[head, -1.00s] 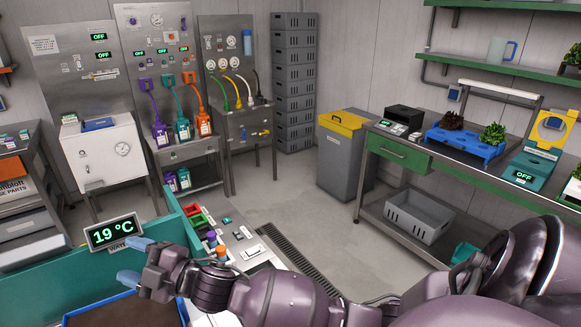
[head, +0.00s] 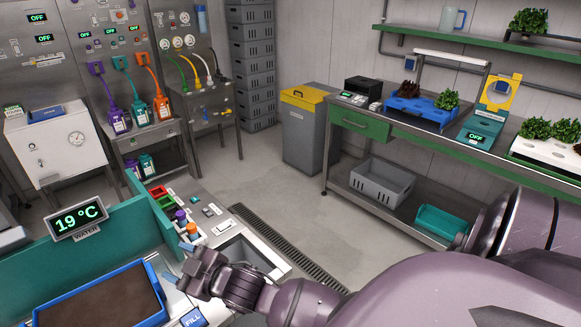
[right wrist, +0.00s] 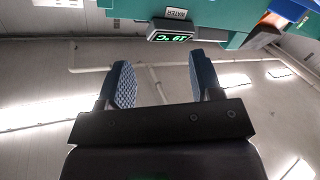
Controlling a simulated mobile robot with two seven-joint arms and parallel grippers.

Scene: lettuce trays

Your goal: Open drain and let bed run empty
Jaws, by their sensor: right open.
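The teal-walled bed (head: 100,237) is at the lower left in the head view, with a "WATER" display (head: 79,217) reading 19 °C on its wall. A blue-rimmed tray (head: 160,290) with a dark brown surface lies in front of that wall. A blue "FILL" label (head: 193,317) shows at the bottom edge. I cannot make out a drain control. My right gripper (head: 178,262) is open and empty, just right of the blue tray. In the right wrist view its two blue fingers (right wrist: 162,82) are apart with nothing between them. My left gripper is not in view.
A bench strip with red and green bins (head: 158,195) and a recessed basin (head: 245,256) lies beside my right arm. A floor grate (head: 285,245) runs past it. A grey bin with a yellow lid (head: 304,97) and a green-drawered workbench (head: 360,124) stand beyond clear floor.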

